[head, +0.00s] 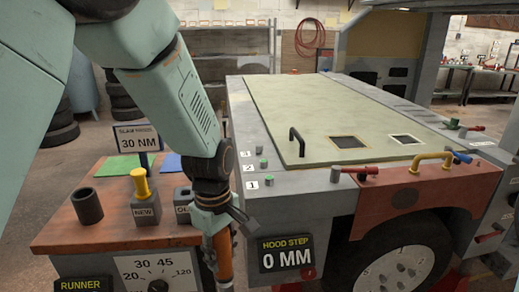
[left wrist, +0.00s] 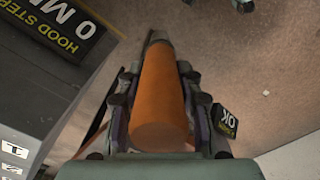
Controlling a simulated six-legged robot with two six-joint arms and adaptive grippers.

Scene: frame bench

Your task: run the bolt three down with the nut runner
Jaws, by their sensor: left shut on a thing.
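My left gripper (head: 222,222) is shut around the orange body of the nut runner (head: 223,258), which hangs down between the bench and the vehicle front. In the left wrist view the orange nut runner (left wrist: 160,95) lies between both fingers, its dark end pointing away. Three bolt places marked 1, 2 and 3 run along the vehicle's left edge. My right gripper is out of view.
The red-brown bench (head: 110,222) carries a dark cup (head: 87,205), a yellow piece in the NEW block (head: 146,210) and a 30 NM sign (head: 138,140). The HOOD STEP display (head: 286,254) reads 0 MM. A black handle (head: 296,141) rises from the hood panel near the bolts.

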